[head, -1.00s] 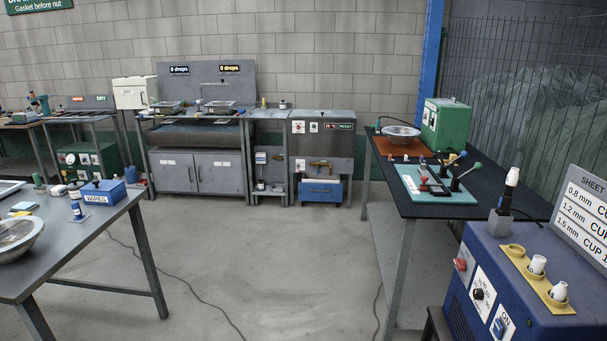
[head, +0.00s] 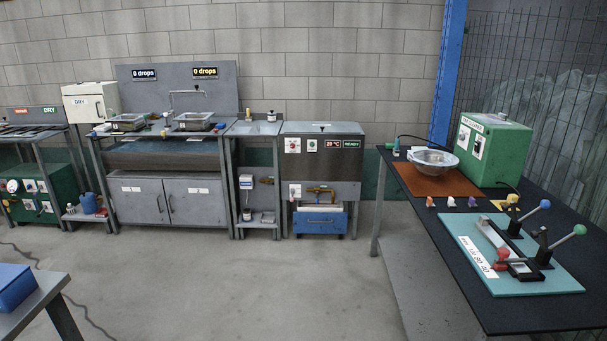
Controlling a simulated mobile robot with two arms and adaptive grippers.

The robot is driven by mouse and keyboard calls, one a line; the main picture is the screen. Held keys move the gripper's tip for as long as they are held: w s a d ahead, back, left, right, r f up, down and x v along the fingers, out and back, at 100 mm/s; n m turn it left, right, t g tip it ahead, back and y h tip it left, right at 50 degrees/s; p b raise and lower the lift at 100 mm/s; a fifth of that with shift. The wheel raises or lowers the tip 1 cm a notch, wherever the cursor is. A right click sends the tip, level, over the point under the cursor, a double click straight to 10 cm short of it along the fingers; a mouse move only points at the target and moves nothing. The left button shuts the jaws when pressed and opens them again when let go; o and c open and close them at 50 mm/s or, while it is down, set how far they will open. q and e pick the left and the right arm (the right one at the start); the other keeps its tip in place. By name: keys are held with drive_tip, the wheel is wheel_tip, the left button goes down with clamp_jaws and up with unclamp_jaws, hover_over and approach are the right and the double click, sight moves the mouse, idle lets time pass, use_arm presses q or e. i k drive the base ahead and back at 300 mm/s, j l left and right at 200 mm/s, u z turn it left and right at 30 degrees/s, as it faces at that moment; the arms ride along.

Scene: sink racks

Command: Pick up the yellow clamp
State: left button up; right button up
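No gripper of mine is in view. A small yellow piece (head: 513,199) shows at the back edge of the teal board on the right-hand table; it may be the yellow clamp, but it is too small to tell. The teal board (head: 470,233) carries lever clamps: one with a blue knob (head: 545,204), one with a green knob (head: 579,230) and one with a red knob (head: 503,254). Several small coloured pieces, such as an orange one (head: 430,202) and a purple one (head: 472,202), stand in a row behind the board.
A sink bench (head: 165,155) and a steel unit (head: 322,160) stand along the wall. A table corner (head: 35,300) is at lower left. The middle floor is clear.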

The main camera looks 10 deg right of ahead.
sight(511, 197)
drive_tip(key=i, duration=1.9)
drive_tip(key=i+j+z, duration=0.1)
drive_tip(key=i, duration=1.75)
drive_tip(key=i+z, duration=0.1)
drive_tip(key=z, duration=0.8)
drive_tip(key=i+j+z, duration=0.1)
drive_tip(key=z, duration=0.3)
drive_tip(key=j+z, duration=0.15)
drive_tip(key=z, duration=0.3)
drive_tip(key=i, duration=0.05)
